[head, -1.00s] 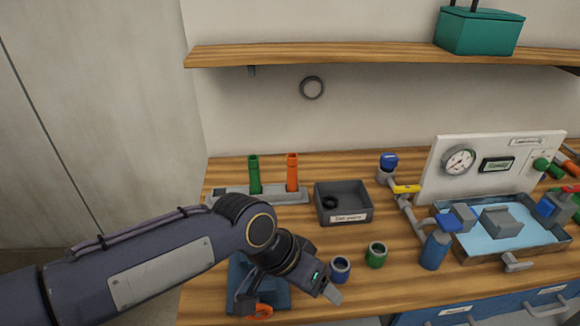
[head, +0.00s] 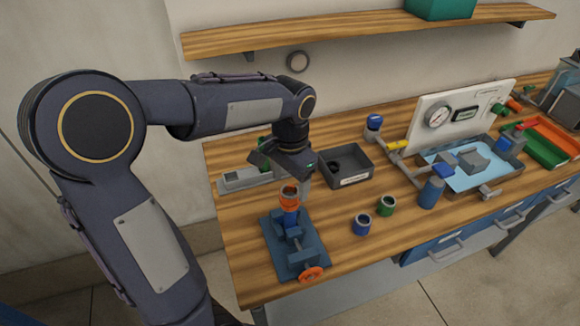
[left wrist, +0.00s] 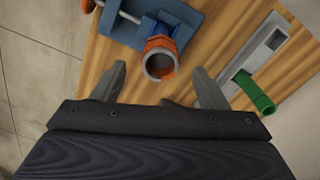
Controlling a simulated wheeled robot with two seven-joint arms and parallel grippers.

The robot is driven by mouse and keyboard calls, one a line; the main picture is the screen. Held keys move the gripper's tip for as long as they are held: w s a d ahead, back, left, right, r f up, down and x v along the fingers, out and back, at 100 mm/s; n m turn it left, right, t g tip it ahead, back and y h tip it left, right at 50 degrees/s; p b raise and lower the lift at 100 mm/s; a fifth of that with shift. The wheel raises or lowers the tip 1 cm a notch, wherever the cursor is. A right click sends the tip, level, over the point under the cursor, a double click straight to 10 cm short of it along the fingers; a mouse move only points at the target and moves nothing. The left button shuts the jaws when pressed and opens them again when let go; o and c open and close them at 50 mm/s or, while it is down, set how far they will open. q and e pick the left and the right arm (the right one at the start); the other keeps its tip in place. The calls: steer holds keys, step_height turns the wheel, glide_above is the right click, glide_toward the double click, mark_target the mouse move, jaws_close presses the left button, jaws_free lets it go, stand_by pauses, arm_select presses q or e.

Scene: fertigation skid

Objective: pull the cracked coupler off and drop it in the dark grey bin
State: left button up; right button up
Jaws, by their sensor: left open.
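The orange coupler (head: 289,196), with a grey-rimmed open mouth, stands upright in the blue vise (head: 283,246) at the table's front left. It also shows in the left wrist view (left wrist: 160,62), just beyond the fingertips; I cannot make out its crack. My left gripper (head: 302,178) is open and empty, pointing down just behind and above the coupler. In the left wrist view its fingers (left wrist: 160,86) are spread to either side of the coupler's line, apart from it. The dark grey bin (head: 366,172) stands right of the gripper, with a black ring inside. My right gripper is out of view.
A grey rack (head: 236,181) with a green pipe (left wrist: 255,95) lies behind the vise. A blue ring (head: 362,224) and a green ring (head: 386,206) stand right of the vise. A pipe assembly with a blue-lined tray (head: 470,165) fills the right side.

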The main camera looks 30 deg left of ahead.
mark_target(290, 190)
arm_select(q)
steer(key=shift+f, duration=1.95)
steer(key=c, duration=1.4)
steer(key=shift+r, duration=0.15)
steer(key=shift+r+p, duration=2.7)
steer(key=shift+r, duration=0.25)
